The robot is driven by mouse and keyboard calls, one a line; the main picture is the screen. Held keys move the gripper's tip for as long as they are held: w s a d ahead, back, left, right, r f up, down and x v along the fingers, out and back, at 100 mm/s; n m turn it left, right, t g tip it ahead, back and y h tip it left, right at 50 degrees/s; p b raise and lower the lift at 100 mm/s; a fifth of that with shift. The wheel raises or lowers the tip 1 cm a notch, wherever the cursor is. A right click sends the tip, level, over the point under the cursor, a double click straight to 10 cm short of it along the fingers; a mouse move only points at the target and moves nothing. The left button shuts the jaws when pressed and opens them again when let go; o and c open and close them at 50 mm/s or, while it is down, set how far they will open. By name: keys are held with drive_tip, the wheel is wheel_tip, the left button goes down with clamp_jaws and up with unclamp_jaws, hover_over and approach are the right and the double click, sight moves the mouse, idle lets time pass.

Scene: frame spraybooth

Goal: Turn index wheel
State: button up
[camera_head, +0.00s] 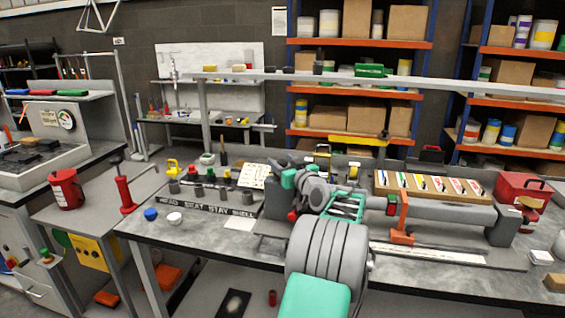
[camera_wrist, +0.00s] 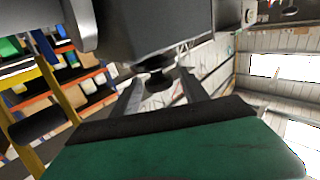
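A grey machine with a long horizontal tube (camera_head: 450,212) lies on the bench. At its left end is a cluster of dark round parts (camera_head: 313,190); I cannot tell for sure which one is the index wheel. My gripper (camera_head: 345,207) is in front of this end, partly hidden by my arm. In the wrist view, the two fingers of my gripper (camera_wrist: 160,94) stand apart. A small dark knob (camera_wrist: 157,79) under a grey block (camera_wrist: 160,30) shows between them, with gaps on both sides; contact is not visible.
The bench (camera_head: 190,240) holds a row of small parts behind a lettered strip (camera_head: 205,204) at left. An orange clamp (camera_head: 402,225), a tray of coloured cards (camera_head: 430,186) and a red box (camera_head: 522,190) are at right. Shelving stands behind.

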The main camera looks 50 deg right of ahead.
clamp_jaws()
drive_tip(key=shift+f+b, duration=0.3)
drive_tip(key=shift+b, duration=0.65)
drive_tip(key=shift+r+y+b, duration=0.1)
drive_tip(key=shift+y+b, duration=0.2)
drive_tip(key=shift+r+n, duration=0.2)
drive_tip(key=shift+n, duration=0.1)
drive_tip(key=shift+o, duration=0.3)
unclamp_jaws()
drive_tip(key=shift+s, duration=0.1)
drive_tip(key=b+v, duration=0.1)
drive_tip(key=v, duration=0.6)
drive_tip(key=shift+s, duration=0.3)
